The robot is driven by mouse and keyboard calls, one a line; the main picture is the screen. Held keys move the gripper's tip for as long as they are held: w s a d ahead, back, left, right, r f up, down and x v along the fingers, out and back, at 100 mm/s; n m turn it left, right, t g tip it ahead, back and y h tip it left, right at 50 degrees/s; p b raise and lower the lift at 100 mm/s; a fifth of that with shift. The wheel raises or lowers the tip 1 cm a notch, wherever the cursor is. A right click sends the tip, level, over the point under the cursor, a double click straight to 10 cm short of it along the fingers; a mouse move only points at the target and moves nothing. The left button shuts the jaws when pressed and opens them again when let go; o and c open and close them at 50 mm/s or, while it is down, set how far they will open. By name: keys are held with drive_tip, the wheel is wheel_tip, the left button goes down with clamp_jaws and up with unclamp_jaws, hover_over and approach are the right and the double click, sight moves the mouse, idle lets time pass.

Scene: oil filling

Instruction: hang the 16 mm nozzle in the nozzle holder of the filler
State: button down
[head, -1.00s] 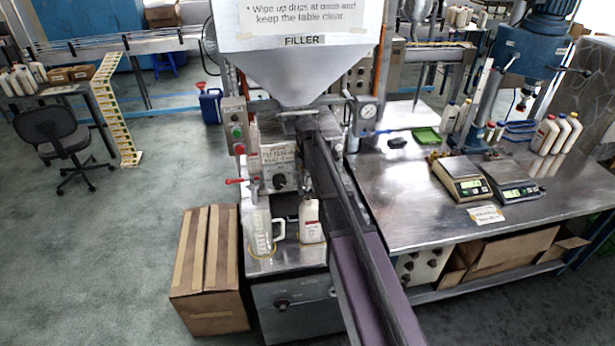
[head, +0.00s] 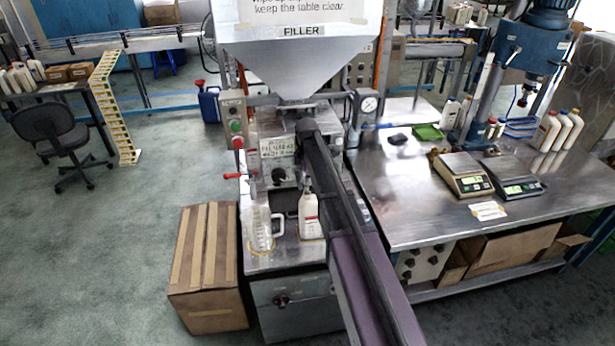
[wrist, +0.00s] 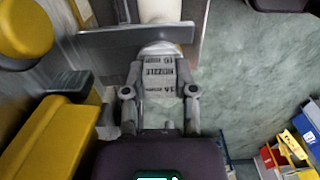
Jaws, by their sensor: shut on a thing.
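In the wrist view my gripper (wrist: 160,92) is shut on the 16 mm nozzle (wrist: 158,76), a grey block whose printed label reads upside down. One finger lies on each side of it. A flat grey bar (wrist: 120,39) and a white rounded part (wrist: 160,15) lie just beyond the nozzle; I cannot tell whether they touch it. In the head view the filler (head: 300,65) stands ahead with its hopper and control front. My arm reaches to the filler's front and hides my gripper and the nozzle there. I cannot make out the nozzle holder.
A clear jug (head: 262,230) and a white bottle (head: 310,217) stand on the filler's table below my arm. A cardboard box (head: 208,265) is on the floor to the left. Scales (head: 462,178) stand on the right table. Yellow parts (wrist: 50,145) are close on the wrist view's left.

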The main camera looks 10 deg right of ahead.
drive_tip(key=shift+c, duration=1.7)
unclamp_jaws()
